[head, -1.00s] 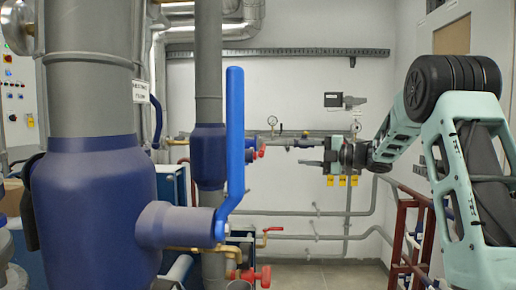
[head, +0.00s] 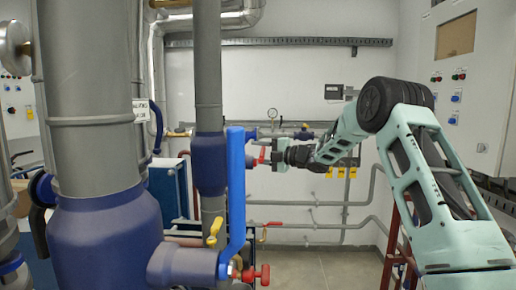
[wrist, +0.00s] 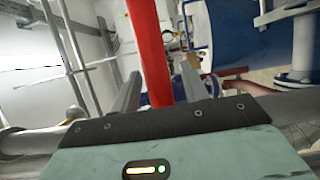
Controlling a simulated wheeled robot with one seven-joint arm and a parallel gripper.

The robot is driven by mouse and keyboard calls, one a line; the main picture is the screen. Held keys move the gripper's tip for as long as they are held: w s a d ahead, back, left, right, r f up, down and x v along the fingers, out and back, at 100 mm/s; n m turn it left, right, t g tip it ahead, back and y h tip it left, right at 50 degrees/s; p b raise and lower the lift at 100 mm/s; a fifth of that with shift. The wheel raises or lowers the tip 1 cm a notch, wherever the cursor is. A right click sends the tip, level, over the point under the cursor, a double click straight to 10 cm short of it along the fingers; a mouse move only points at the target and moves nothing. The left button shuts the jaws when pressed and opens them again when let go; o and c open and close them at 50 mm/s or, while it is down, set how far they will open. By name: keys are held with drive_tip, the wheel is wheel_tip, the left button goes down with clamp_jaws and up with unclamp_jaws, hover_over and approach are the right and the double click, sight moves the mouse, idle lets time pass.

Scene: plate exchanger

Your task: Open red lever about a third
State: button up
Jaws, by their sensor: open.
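The red lever (wrist: 148,48) shows large in the wrist view as a long bar, running from the top edge down between the two fingers of my gripper (wrist: 160,72). The jaws are open on either side of it, and I cannot tell whether either finger touches it. In the head view a small red handle (head: 262,155) shows just left of my gripper (head: 269,153), by the pipe valve behind the blue lever. The lever's pivot is hard to make out.
A big blue lever (head: 236,195) stands upright in front, on the thick grey and blue pipe (head: 95,235). A red handwheel (head: 264,274) and another red handle (head: 271,224) sit lower. A grey control cabinet (head: 460,85) is at right. Floor shows at centre right.

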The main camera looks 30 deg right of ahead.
drive_tip(key=shift+w+a, duration=0.15)
drive_tip(key=shift+w, duration=0.05)
clamp_jaws()
drive_tip(key=shift+r+b, duration=0.1)
drive_tip(key=shift+b, duration=0.8)
wheel_tip(320, 180, up, 7)
drive_tip(key=s+a+n+t+y+b, duration=0.1)
drive_tip(key=n+b, duration=0.5)
drive_tip(key=b, duration=0.7)
drive_tip(key=shift+s+y, duration=0.3)
drive_tip(key=shift+y, duration=0.1)
